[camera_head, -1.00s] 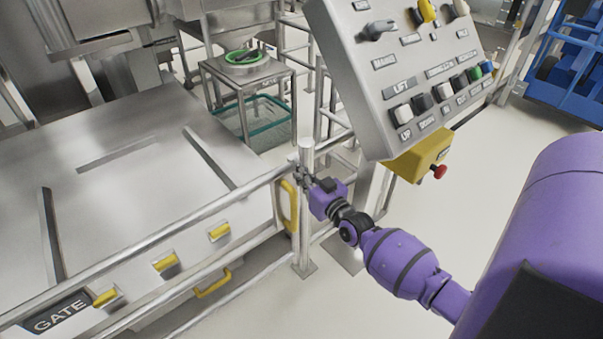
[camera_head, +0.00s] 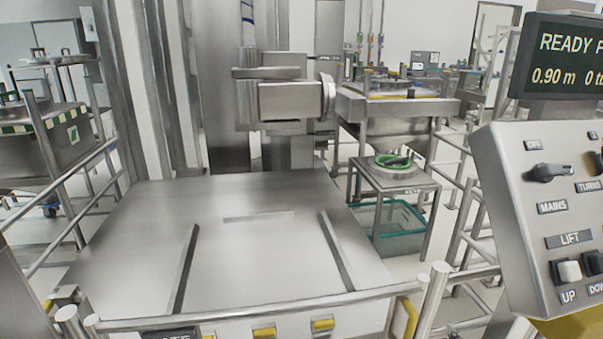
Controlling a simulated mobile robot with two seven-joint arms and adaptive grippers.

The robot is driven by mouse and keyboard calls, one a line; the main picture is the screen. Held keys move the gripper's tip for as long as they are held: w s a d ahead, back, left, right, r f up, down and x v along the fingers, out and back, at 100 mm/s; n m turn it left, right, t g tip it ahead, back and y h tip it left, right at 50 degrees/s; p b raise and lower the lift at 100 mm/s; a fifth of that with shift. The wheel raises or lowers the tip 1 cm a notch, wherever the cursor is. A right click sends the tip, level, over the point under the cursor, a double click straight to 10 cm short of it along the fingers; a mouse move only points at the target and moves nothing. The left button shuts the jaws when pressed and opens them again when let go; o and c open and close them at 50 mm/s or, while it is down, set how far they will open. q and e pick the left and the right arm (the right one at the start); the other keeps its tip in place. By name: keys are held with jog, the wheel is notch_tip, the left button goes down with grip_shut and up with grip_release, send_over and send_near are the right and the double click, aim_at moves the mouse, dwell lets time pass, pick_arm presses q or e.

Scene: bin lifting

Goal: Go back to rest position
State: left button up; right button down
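Neither of my grippers nor my arms show in the head view now. The gate (camera_head: 250,308) is a metal rail across the front of the steel platform (camera_head: 260,262), with yellow latches along its lower edge. A yellow handle (camera_head: 410,318) sits at the gate's right end, beside a round post. The control panel (camera_head: 520,190) stands at the right, with MAINS, LIFT, UP and partly cut-off labels. The display (camera_head: 565,60) above it reads "READY" and "0.90 m", cut off at the picture's edge.
The platform is bare, with two dark guide strips. Behind it stands a lift column with a clamp head (camera_head: 290,98). A small steel table (camera_head: 395,180) carries a green ring; a teal crate (camera_head: 398,235) is under it. Railings flank both sides.

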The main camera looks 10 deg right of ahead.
jog(key=s+a+f+n+g+y, duration=0.25)
jog(key=s+a+f+g, duration=0.25)
jog(key=s+a+f, duration=0.7)
jog(key=s+a+f+g, duration=0.2)
jog(key=s+a, duration=0.2)
jog(key=s, duration=0.4)
jog(key=s+a+f+m+g+h, duration=0.1)
jog(key=s+a+g, duration=0.15)
jog(key=s, duration=0.65)
jog(key=s+a+f+g, duration=0.15)
jog(key=s+a, duration=0.25)
jog(key=s, duration=0.4)
pick_arm(q)
jog(key=w+r+p, duration=0.2)
jog(key=r+p, duration=0.6)
jog(key=p, duration=0.1)
jog(key=w+r+t+p, duration=0.1)
jog(key=w+r+p, duration=0.1)
jog(key=r+p, duration=0.7)
jog(key=shift+w+t, duration=0.25)
jog(key=shift+t, duration=0.05)
pick_arm(e)
jog(key=w+r+t, duration=0.2)
jog(key=w+r, duration=0.2)
jog(key=r, duration=1.3)
jog(key=shift+r, duration=0.15)
